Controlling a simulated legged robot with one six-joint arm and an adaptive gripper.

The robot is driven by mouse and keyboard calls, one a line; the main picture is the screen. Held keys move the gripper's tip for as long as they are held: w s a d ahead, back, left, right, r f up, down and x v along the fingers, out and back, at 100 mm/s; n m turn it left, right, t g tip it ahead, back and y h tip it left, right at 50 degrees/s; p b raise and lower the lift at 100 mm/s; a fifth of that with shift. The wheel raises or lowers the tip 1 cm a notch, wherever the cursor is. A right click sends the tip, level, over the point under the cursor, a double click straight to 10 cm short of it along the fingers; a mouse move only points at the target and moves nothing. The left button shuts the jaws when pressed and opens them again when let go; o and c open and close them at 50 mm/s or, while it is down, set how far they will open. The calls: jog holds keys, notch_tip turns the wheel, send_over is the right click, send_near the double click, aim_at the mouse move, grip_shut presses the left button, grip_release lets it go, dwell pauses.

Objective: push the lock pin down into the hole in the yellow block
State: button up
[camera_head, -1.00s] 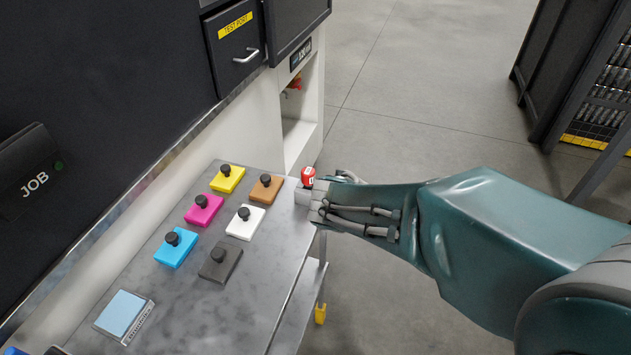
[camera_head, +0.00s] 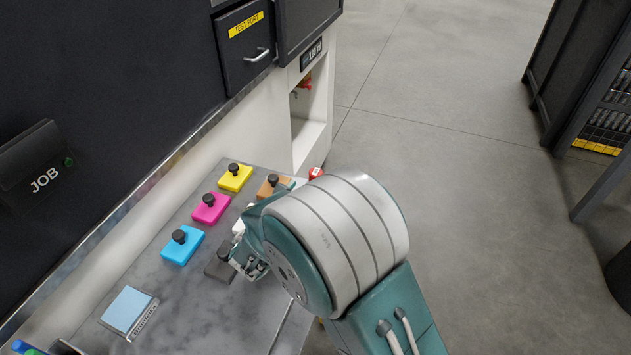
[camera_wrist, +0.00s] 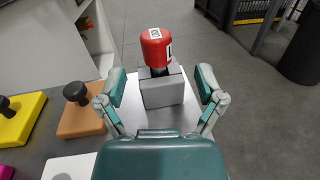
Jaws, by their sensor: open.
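A yellow block (camera_head: 238,182) with a black knob on top lies on the grey table. It also shows at the left edge of the wrist view (camera_wrist: 22,122). I cannot identify a separate lock pin or a hole in that block. In the wrist view a red can-like piece (camera_wrist: 156,48) stands upright on a dark neck over a grey block (camera_wrist: 162,92). My gripper (camera_wrist: 160,84) is open, its fingers apart on either side of that grey block in the picture. In the head view the red piece (camera_head: 316,173) is mostly hidden behind my wrist.
Magenta (camera_head: 211,210), cyan (camera_head: 183,249) and dark grey blocks (camera_head: 219,271) with black knobs stand on the table (camera_head: 230,315). A brown one (camera_wrist: 80,118) is left of my gripper in the wrist view. A light-blue pad (camera_head: 126,308) lies near the front.

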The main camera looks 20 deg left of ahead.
jog(key=x, duration=0.5)
jog(key=shift+w+a+f, duration=0.15)
jog(key=shift+w+f, duration=0.05)
jog(key=shift+w, duration=0.2)
grip_shut()
